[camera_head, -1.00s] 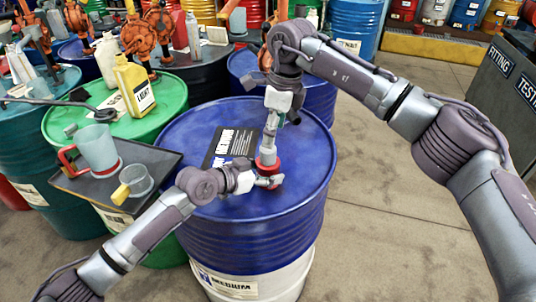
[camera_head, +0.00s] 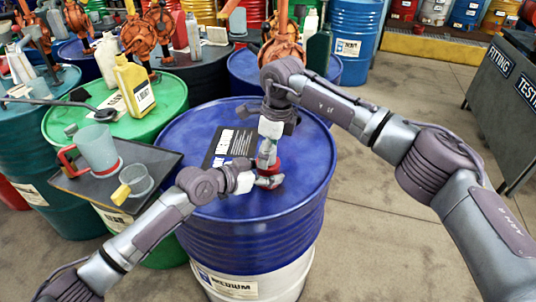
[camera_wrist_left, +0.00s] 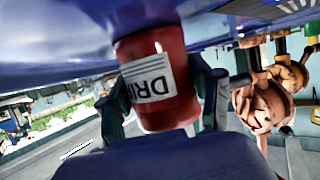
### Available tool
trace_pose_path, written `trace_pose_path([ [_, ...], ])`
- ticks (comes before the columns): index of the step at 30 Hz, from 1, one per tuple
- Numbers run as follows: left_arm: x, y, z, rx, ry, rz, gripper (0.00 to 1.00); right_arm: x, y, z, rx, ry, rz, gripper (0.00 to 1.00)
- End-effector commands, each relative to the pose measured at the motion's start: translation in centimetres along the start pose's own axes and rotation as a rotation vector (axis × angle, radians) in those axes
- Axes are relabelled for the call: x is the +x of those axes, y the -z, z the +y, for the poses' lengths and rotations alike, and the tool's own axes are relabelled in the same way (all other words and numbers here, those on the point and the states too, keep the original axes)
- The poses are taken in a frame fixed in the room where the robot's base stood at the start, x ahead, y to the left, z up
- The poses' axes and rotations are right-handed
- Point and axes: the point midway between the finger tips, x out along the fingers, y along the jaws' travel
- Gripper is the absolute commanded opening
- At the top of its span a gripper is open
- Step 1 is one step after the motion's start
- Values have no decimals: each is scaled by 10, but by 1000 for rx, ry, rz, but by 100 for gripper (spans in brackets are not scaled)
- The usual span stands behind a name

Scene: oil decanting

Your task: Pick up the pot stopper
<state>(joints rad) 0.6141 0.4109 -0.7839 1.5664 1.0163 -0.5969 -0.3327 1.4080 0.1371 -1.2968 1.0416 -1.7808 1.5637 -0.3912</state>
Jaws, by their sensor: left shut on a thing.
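A small red pot (camera_head: 275,168) stands on the blue drum lid, partly hidden by both grippers. In the left wrist view the red pot (camera_wrist_left: 158,80) shows a white label with upside-down "DRI" lettering. My left gripper (camera_head: 269,181) is shut on this pot from the side, with one finger on each side of it. My right gripper (camera_head: 267,160) points down at the top of the pot from above. Its fingertips are too small and covered to tell whether they are open or shut. I cannot make out the pot stopper; the pot's top is hidden there.
The blue drum (camera_head: 215,203) has a dark printed sheet (camera_head: 229,146) on its lid. At left, a dark tray (camera_head: 75,182) holds a clear jug (camera_head: 98,150) with a red handle and a small cup (camera_head: 136,180). Yellow bottle (camera_head: 134,88) stands behind on a green drum.

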Motion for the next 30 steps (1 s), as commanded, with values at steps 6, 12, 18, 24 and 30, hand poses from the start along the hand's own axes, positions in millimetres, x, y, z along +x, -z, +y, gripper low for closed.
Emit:
trace_pose_path([
  [6, 0, 0, 0, 0, 0, 0, 13, 0, 0, 0, 0, 0, 0, 20],
  [12, 0, 0, 0, 0, 0, 0, 13, -1, 0, 0, 0, 0, 0, 12],
  [18, 0, 0, 0, 0, 0, 0, 13, -14, -2, -1, 0, 3, -1, 12],
  [24, 0, 0, 0, 0, 0, -1, 13, -53, -8, -1, 0, 5, -2, 12],
  [30, 0, 0, 0, 0, 0, -1, 13, -87, -13, -1, 1, 3, 0, 12],
])
